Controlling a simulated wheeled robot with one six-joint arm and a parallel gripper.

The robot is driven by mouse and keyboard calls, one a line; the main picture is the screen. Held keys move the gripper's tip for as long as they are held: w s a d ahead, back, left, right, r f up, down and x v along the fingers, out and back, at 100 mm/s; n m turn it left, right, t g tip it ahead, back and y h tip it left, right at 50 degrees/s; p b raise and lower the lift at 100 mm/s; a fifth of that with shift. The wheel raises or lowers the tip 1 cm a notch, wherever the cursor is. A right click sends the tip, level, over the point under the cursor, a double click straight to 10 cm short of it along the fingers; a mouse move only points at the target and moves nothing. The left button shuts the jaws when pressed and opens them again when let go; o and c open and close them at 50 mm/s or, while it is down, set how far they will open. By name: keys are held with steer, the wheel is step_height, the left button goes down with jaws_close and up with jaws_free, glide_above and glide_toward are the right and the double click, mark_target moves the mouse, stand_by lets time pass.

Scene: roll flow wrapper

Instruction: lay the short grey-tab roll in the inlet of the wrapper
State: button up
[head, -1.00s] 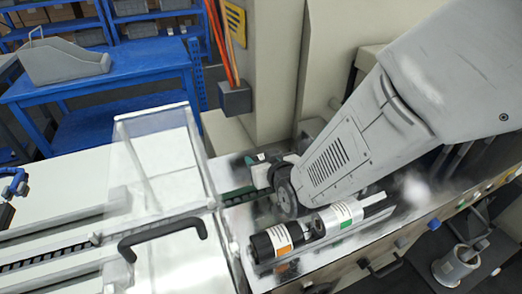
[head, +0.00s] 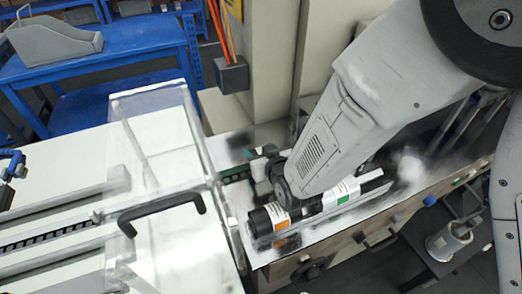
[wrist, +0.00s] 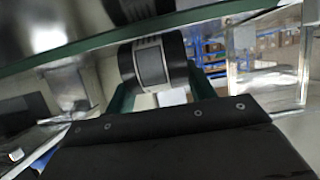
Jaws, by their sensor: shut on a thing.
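The short grey-tab roll (wrist: 152,62) is black with a grey label patch. In the wrist view it sits between the green fingers of my gripper (wrist: 160,90), which is shut on it. The wrapper's inlet shows there as a dark green-edged belt strip (head: 236,173) on the steel deck, just left of my wrist. The wrist view shows a green-edged surface close beyond the roll. I cannot tell whether the roll touches it.
A black roll with an orange tab (head: 270,219) and a white roll with a green tab (head: 343,192) lie on the deck in front of my arm. A clear guard with a black handle (head: 160,208) stands left of the inlet. A grey post box (head: 232,75) stands behind.

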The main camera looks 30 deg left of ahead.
steer(key=o, duration=1.1)
steer(key=shift+o, duration=0.2)
steer(key=shift+r, duration=0.1)
